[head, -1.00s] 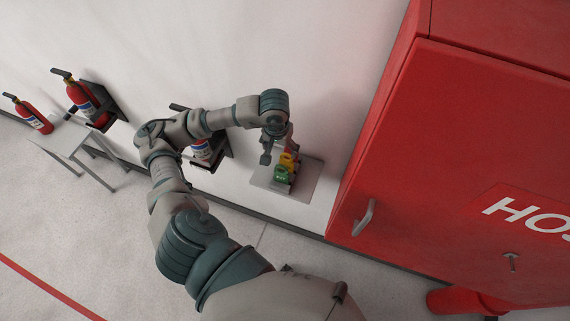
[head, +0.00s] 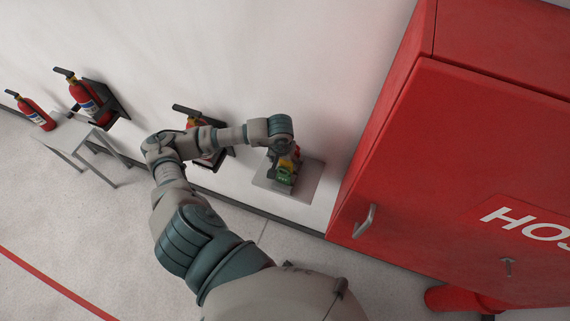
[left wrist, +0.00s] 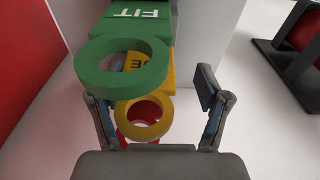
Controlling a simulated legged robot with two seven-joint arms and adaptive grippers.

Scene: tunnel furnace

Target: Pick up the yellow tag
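The yellow tag (head: 287,163) hangs on a grey wall plate (head: 309,184), between a green tag (head: 284,178) and a red one. In the left wrist view the yellow tag's ring (left wrist: 145,133) lies between my left gripper's two fingers, with a gap on both sides. The green tag (left wrist: 120,85), marked "FIT", is above it and overlaps part of the yellow tag. The red tag (left wrist: 122,118) shows partly behind the yellow ring. My left gripper (left wrist: 152,90) is open; in the head view it is largely hidden behind its wrist. My right gripper is not in view.
A red hose cabinet (head: 430,150) with a handle (head: 364,220) stands close to the right of the plate. Fire extinguishers (head: 88,97) hang on the wall to the left, one behind my arm.

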